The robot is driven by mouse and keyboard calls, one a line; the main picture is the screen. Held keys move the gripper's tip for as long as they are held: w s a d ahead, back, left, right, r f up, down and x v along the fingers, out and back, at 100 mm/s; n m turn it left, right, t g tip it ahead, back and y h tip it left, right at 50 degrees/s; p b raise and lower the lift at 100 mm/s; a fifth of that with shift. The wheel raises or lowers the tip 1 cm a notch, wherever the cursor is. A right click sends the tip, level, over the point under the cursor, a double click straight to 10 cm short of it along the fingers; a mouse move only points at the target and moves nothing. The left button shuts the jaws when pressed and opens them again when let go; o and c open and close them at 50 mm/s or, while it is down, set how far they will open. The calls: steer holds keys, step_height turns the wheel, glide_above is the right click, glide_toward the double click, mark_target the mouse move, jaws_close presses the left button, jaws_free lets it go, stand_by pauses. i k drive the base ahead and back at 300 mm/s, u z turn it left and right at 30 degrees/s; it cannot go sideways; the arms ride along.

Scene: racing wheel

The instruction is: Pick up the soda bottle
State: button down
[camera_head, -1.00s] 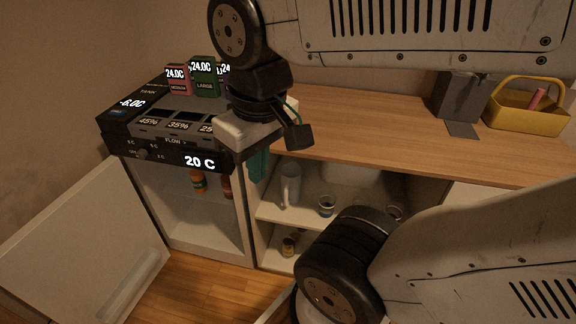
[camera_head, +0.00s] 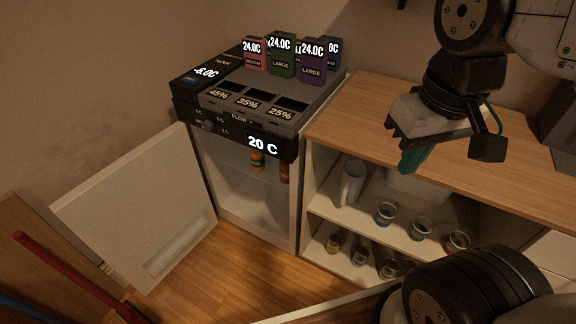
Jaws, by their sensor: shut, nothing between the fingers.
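An orange bottle (camera_head: 257,161) with a yellowish label stands in the upper part of the open cabinet under the drinks machine. A darker red-brown bottle (camera_head: 284,172) stands to its right, partly cut off by the machine's front edge. I cannot tell which one is the soda bottle. My gripper (camera_head: 408,162) has teal fingers pointing down. It is shut and empty, in front of the wooden counter and well to the right of both bottles.
The cabinet's white door (camera_head: 140,215) is swung open to the left. The drinks machine (camera_head: 222,125) carries several coloured boxes. Shelves to the right hold a pitcher (camera_head: 352,183) and several cups. A red pole (camera_head: 75,275) lies low at left.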

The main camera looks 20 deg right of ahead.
mark_target(283, 167)
steer(key=u, duration=0.05)
steer(key=k, duration=0.5)
steer(key=u, duration=2.1)
steer(key=i, duration=1.75)
steer(key=z, duration=2.5)
